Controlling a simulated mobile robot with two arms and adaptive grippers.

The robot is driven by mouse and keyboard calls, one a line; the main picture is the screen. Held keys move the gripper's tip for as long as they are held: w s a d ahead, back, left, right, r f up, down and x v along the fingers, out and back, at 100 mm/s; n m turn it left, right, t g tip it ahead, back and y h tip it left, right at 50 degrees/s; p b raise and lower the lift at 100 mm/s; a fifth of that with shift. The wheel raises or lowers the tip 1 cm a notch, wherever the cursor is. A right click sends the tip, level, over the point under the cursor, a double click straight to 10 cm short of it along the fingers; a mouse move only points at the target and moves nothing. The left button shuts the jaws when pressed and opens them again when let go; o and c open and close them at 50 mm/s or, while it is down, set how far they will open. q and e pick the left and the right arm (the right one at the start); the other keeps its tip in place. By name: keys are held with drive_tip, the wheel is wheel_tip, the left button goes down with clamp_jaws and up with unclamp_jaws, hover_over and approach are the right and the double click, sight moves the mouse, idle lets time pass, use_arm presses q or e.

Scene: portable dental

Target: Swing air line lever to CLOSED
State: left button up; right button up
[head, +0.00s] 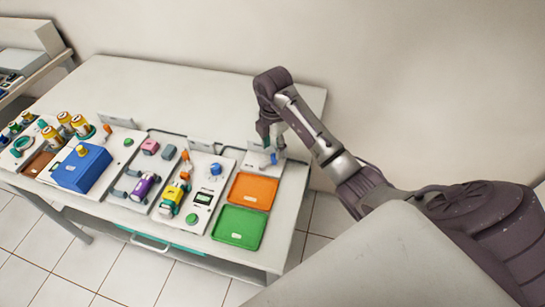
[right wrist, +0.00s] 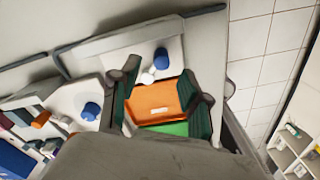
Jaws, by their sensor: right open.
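A white plate (head: 257,163) with a small blue part (head: 273,158) stands at the right end of the row of panels, behind the orange tray. The blue part looks like the lever. The right wrist view shows the blue part (right wrist: 161,58) with a small pale piece beside it. My right gripper (head: 270,138) is above this plate, pointing down, and partly hides it. In the right wrist view its two dark green fingers (right wrist: 160,80) are apart, with nothing between them. I cannot read any CLOSED mark. My left gripper is not in view.
An orange tray (head: 254,191) and a green tray (head: 239,228) lie in front of the plate. A panel with a blue knob (head: 215,169) is to its left. Several coloured devices and a blue box (head: 82,168) stand farther left. The back of the table (head: 170,95) is clear.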

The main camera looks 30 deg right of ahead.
sight(274, 156)
wheel_tip(274, 156, down, 3)
drive_tip(key=shift+s, duration=0.15)
drive_tip(key=shift+f, duration=0.35)
drive_tip(key=shift+c, duration=0.5)
clamp_jaws()
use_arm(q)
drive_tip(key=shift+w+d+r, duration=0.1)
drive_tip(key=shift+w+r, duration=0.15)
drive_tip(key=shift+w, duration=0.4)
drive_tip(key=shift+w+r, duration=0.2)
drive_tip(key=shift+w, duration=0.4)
